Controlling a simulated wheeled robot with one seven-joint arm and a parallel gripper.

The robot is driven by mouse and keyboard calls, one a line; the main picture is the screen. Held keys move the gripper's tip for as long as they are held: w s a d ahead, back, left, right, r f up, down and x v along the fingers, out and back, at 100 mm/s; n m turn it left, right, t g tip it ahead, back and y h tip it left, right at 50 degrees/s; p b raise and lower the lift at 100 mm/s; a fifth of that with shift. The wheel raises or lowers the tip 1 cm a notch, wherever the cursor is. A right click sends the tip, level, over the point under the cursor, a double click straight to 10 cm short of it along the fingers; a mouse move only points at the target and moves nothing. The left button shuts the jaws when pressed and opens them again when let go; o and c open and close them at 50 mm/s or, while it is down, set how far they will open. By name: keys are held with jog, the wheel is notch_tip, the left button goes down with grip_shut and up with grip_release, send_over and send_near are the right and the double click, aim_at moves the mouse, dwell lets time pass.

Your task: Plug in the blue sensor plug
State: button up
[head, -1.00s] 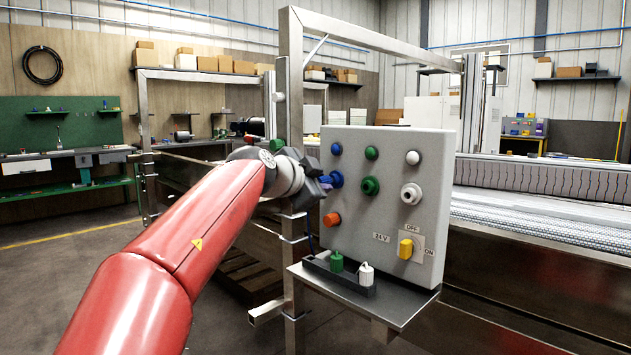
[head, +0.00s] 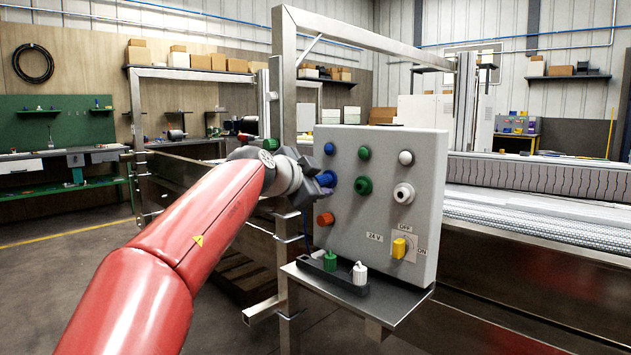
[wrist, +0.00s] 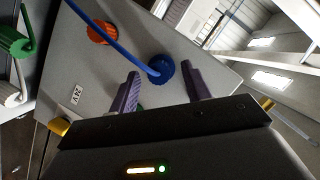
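The blue sensor plug (head: 328,179) sits at the blue position on the grey panel (head: 380,215), below a blue cap. In the wrist view the blue plug (wrist: 160,68) stands against the panel face, its blue cable curving away past an orange round part (wrist: 100,33). I cannot tell how deep it is seated. My gripper (wrist: 161,84) has its two purple fingers apart, one on each side of the plug, with gaps showing; it looks open and empty. In the head view my gripper (head: 325,188) is close to the panel's left edge and partly hides the plug.
A green plug (head: 330,260) and a white plug (head: 360,272) stand in a black holder on the shelf (head: 393,304) below. Green (head: 363,186) and white (head: 403,193) sockets and a yellow switch (head: 399,248) are on the panel. A metal post (head: 287,110) stands close behind my wrist.

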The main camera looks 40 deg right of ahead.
jog(key=shift+a, duration=0.1)
jog(key=b+v, duration=0.1)
jog(key=v, duration=0.6)
jog(key=shift+a, duration=0.3)
jog(key=shift+s+r, duration=0.1)
jog(key=shift+s, duration=0.05)
